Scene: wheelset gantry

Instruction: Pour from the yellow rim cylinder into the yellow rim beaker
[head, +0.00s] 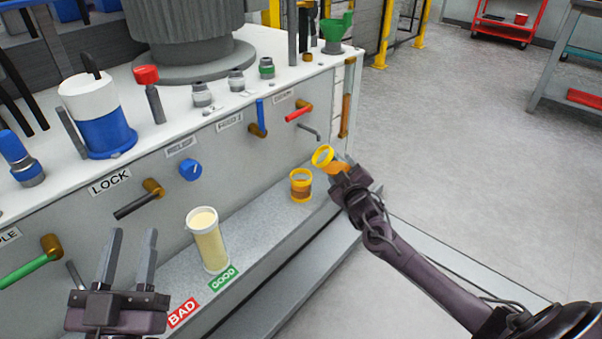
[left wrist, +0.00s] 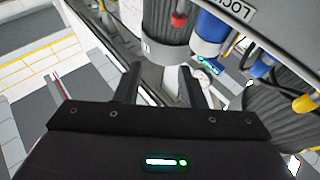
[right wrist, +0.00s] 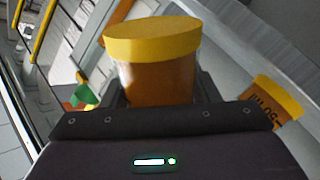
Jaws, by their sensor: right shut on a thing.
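The yellow rim cylinder (head: 322,157) is in my right gripper (head: 341,172), held tilted with its mouth toward the left, above and right of the beaker. The right wrist view shows its yellow rim and orange-brown body (right wrist: 155,80) between the fingers. The yellow rim beaker (head: 301,188) stands upright on the grey ledge, with brown contents. It shows partly at the right of the right wrist view (right wrist: 275,100), with a printed mark. No stream between the two is visible. My left gripper (head: 131,236) is open and empty, left of the ledge.
A white-rimmed cylinder (head: 209,245) with cream contents stands on the ledge (head: 262,222) near the GOOD (head: 223,279) and BAD (head: 183,313) labels. Handles and a blue knob (head: 190,169) stick out from the panel behind. Open floor lies to the right.

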